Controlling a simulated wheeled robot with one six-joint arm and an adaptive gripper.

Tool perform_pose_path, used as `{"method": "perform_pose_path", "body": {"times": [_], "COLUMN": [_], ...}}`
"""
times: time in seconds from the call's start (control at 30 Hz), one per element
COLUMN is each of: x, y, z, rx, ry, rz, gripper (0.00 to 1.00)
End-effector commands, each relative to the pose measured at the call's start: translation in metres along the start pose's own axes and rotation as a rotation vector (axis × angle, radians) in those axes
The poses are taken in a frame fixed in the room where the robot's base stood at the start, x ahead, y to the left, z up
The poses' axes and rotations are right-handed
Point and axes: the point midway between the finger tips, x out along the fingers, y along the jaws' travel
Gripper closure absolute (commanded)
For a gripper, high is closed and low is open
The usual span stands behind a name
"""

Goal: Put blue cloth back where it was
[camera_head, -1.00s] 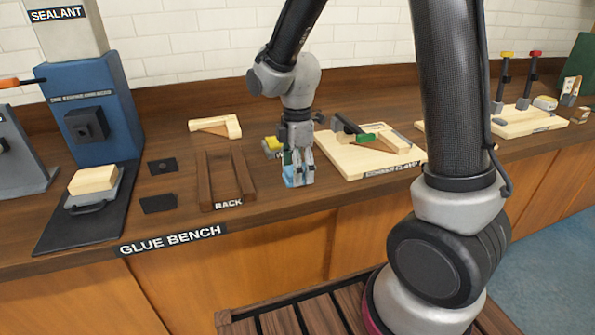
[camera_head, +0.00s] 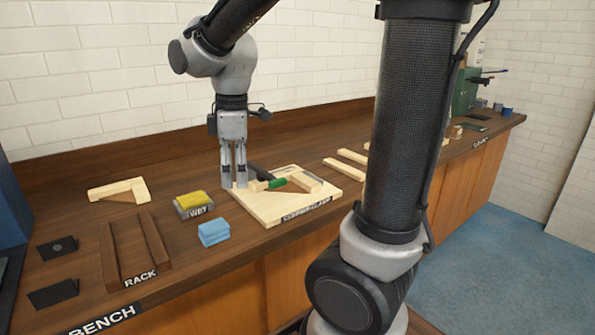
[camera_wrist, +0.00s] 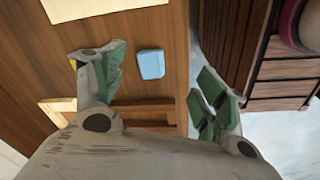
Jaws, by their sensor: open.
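The blue cloth (camera_head: 213,232), a small folded block, lies on the wooden bench in front of the WET holder (camera_head: 196,212) with a yellow sponge (camera_head: 192,199). My gripper (camera_head: 234,182) is empty and apart from the cloth, behind and to its right in the head view, by the left side of the clamp board. In the wrist view the cloth (camera_wrist: 151,64) shows on the bench between my spread green-padded fingers (camera_wrist: 158,88), some distance beyond them.
The clamp board (camera_head: 268,207) carries a clamp and wood pieces. The RACK (camera_head: 137,252) stands at left, with a wooden corner piece (camera_head: 118,190) behind it. Loose wood strips (camera_head: 345,163) lie to the right. Bench room is free around the cloth.

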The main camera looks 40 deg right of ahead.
Motion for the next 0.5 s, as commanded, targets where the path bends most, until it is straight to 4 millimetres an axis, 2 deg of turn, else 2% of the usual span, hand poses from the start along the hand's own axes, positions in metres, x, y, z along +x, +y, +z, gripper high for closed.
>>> {"method": "perform_pose_path", "body": {"times": [0.03,0.1,0.2,0.33,0.5], "x": [-0.015,-0.029,-0.041,-0.045,-0.045], "y": [-0.009,-0.025,-0.05,-0.077,-0.094], "z": [0.025,0.056,0.094,0.127,0.145], "rx": [0.141,0.361,0.652,0.943,1.127], "ry": [0.027,0.063,0.12,0.188,0.236], "rz": [0.037,0.077,0.126,0.167,0.188], "gripper": [0.27,0.27,0.27,0.27,0.27]}}
